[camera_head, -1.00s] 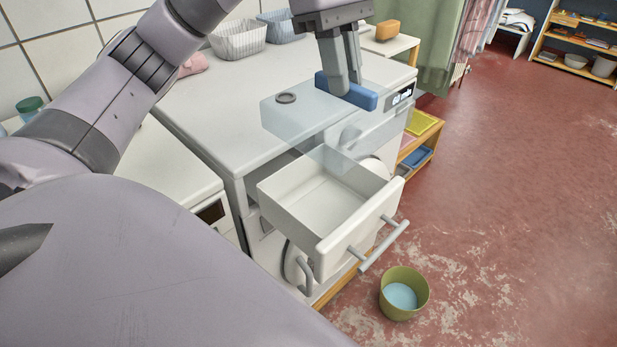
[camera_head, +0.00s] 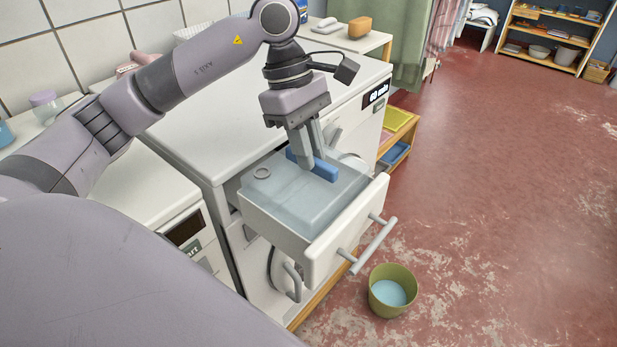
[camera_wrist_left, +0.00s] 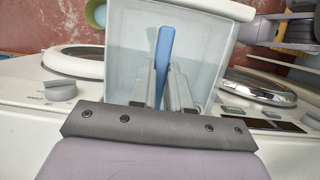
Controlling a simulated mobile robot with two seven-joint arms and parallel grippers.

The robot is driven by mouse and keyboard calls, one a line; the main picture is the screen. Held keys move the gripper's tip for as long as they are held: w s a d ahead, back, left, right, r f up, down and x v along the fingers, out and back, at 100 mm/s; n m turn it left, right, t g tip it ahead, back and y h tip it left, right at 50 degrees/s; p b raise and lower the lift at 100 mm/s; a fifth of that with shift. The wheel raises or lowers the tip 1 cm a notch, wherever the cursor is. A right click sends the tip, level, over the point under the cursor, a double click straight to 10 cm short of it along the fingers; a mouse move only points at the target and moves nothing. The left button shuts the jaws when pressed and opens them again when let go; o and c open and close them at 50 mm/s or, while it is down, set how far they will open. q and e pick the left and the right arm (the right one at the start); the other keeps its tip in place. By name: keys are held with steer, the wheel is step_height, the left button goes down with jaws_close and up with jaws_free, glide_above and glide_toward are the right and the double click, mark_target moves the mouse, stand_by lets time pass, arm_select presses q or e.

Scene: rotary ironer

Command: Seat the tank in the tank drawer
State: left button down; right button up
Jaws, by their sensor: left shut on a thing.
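The clear, bluish tank (camera_head: 292,200) sits inside the open white tank drawer (camera_head: 345,230), its top close to level with the drawer's rim. A round cap shows at its left back corner and a blue handle (camera_head: 318,168) on its top. My left gripper (camera_head: 308,160) is shut on the blue handle from above. In the left wrist view the two fingers (camera_wrist_left: 162,88) stand on either side of the handle (camera_wrist_left: 164,50), with the tank (camera_wrist_left: 130,50) below. Whether the tank touches the drawer's floor is hidden. My right gripper is not in view.
A green bucket (camera_head: 392,291) with blue liquid stands on the red floor below the drawer front. The drawer's bar handle (camera_head: 372,247) sticks out to the front. A wooden shelf with trays (camera_head: 397,130) stands beyond the machine. The white machine top (camera_head: 225,120) is mostly clear.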

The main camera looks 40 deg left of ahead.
mark_target(308, 178)
arm_select(q)
step_height(308, 178, down, 6)
steer(key=shift+f, duration=0.1)
stand_by(0.4)
steer(key=shift+f, duration=0.2)
steer(key=c, duration=1.1)
jaws_free()
steer(key=shift+r, duration=0.1)
steer(key=shift+r, duration=0.1)
